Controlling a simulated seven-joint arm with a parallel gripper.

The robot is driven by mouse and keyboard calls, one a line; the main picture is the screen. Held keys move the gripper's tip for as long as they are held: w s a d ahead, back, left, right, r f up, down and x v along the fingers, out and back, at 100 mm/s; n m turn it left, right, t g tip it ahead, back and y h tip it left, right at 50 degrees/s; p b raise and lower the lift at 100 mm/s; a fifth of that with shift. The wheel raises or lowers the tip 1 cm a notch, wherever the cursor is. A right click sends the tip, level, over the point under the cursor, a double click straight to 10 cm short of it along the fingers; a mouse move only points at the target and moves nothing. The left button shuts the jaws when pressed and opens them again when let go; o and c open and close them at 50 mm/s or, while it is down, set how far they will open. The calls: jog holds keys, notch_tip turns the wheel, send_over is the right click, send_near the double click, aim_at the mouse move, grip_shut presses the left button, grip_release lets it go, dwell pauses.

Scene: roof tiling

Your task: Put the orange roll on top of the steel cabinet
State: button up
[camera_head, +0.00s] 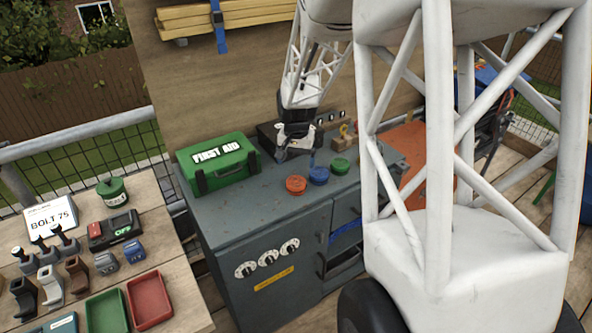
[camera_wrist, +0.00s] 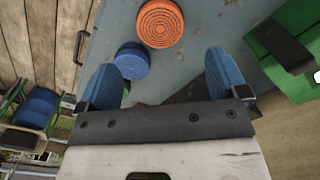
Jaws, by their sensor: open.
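The orange roll (camera_head: 295,184) lies flat on the top of the grey-blue steel cabinet (camera_head: 240,215), near its front edge. It also shows in the wrist view (camera_wrist: 160,23), at the top, beyond my fingertips. My gripper (camera_head: 300,156) is above the cabinet top, behind the orange roll in the head view. In the wrist view its two blue fingers (camera_wrist: 163,75) are wide apart with nothing held between them. The blue roll (camera_head: 319,175) sits just right of the orange one; in the wrist view it (camera_wrist: 132,61) is near the left finger.
A green roll (camera_head: 340,165) lies right of the blue one. A green first aid box (camera_head: 217,163) stands at the cabinet's left; a dark box (camera_head: 268,139) is behind my gripper.

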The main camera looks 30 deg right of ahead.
jog(key=shift+r, duration=1.2)
jog(key=s+a+r+n+t, duration=0.1)
jog(key=s+a+r+n, duration=0.3)
jog(key=s+a+r, duration=0.95)
jog(key=s+a+n, duration=0.2)
jog(key=s+a, duration=0.2)
jog(key=s, duration=0.3)
jog(key=s+a+r+n+t, duration=0.1)
jog(key=s+a+n, duration=0.1)
jog(key=s+a, duration=0.3)
jog(key=shift+s+a+n+t, duration=0.3)
jog(key=shift+s+n, duration=0.1)
jog(key=shift+s, duration=0.85)
